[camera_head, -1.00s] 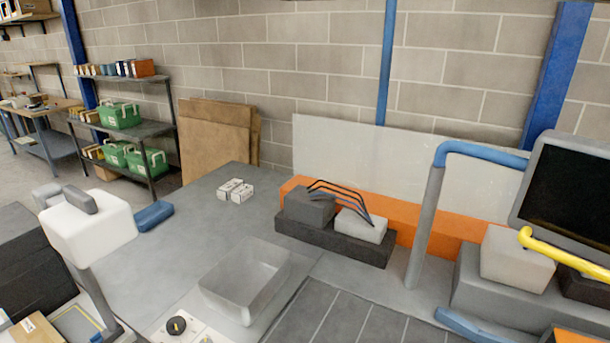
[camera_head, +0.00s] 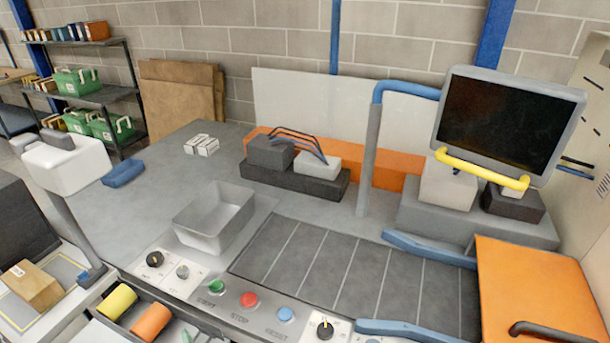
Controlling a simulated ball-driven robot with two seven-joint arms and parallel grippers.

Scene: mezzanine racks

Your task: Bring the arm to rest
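Neither of my arms nor grippers shows in the head view. The grey workbench (camera_head: 150,222) fills the middle. On it are a grey open bin (camera_head: 208,222) that looks empty and two small white boxes (camera_head: 201,144). A dark roller bed (camera_head: 330,268) with a row of buttons and knobs along its front lies at the centre.
A monitor (camera_head: 505,120) with a yellow bar stands at the right, beside a blue-topped post (camera_head: 371,150). An orange panel (camera_head: 535,290) is at the lower right. A white head on a post (camera_head: 65,165) and a cardboard box (camera_head: 32,284) are at the left.

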